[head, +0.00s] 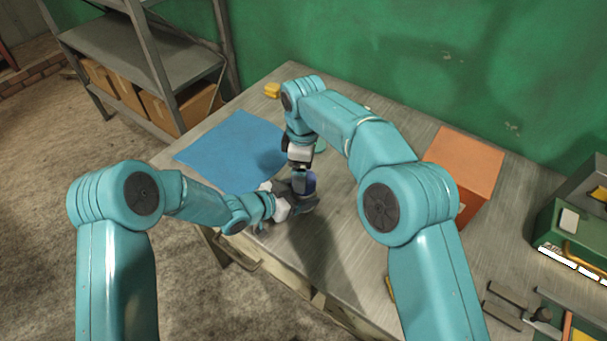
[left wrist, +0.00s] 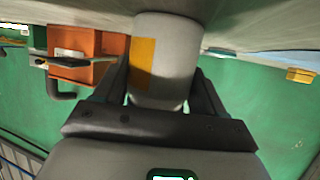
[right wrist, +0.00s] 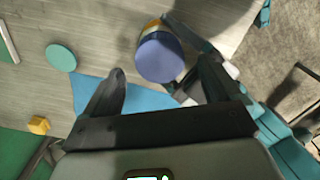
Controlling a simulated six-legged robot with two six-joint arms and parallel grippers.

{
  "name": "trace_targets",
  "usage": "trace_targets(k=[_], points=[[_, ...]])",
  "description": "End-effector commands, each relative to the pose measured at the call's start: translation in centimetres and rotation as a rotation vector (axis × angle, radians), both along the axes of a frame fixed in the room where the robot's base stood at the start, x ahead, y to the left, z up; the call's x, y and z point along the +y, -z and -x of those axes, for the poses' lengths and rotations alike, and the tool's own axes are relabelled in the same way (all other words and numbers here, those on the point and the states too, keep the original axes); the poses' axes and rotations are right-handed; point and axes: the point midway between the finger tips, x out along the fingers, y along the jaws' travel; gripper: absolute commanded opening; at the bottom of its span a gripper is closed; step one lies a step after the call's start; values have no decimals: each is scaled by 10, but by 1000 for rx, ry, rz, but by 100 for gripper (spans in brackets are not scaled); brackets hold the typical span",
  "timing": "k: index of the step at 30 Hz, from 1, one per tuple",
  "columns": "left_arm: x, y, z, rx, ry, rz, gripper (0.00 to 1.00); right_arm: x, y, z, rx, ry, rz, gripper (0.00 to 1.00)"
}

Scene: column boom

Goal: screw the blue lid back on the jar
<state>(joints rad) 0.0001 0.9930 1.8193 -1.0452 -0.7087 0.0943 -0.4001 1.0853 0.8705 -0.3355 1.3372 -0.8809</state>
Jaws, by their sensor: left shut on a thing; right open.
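The jar (left wrist: 172,60), pale grey with a yellow label, stands between the fingers of my left gripper (left wrist: 160,90), which is shut on it from the side. The blue lid (right wrist: 160,59) is on top of the jar in the right wrist view; I cannot tell how tightly it sits. The lid also shows in the head view (head: 308,184), partly covered by the grippers. My right gripper (right wrist: 162,80) is open above the lid, and its fingertips do not touch it. In the head view my right gripper (head: 300,168) is close over my left gripper (head: 296,200).
A blue mat (head: 225,148) lies left on the workbench. A green disc (right wrist: 60,57) and a yellow block (right wrist: 38,125) lie near it. An orange box (head: 465,160) and a green toolbox (head: 565,230) stand to the right. A shelf (head: 140,60) stands behind left.

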Motion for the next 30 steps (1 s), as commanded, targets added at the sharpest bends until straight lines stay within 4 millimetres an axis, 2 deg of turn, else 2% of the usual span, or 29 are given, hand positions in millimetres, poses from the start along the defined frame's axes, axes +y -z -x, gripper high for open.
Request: trace_targets(k=[3, 10, 12, 16, 20, 30], points=[[0, 1, 0, 2, 1, -1, 0, 0, -8, 0, 0, -1, -1, 91], [0, 1, 0, 2, 1, -1, 0, 0, -9, 0, 0, -1, 0, 91], [0, 1, 0, 2, 1, -1, 0, 0, -9, 0, 0, 2, 0, 75], [0, 1, 0, 2, 1, -1, 0, 0, -9, 1, 1, 84, 0, 75], [0, 1, 0, 2, 1, -1, 0, -1, -9, 2, 8, 326, 5, 75], [0, 1, 0, 2, 1, -1, 0, -4, -24, 3, 9, 1218, 16, 75]])
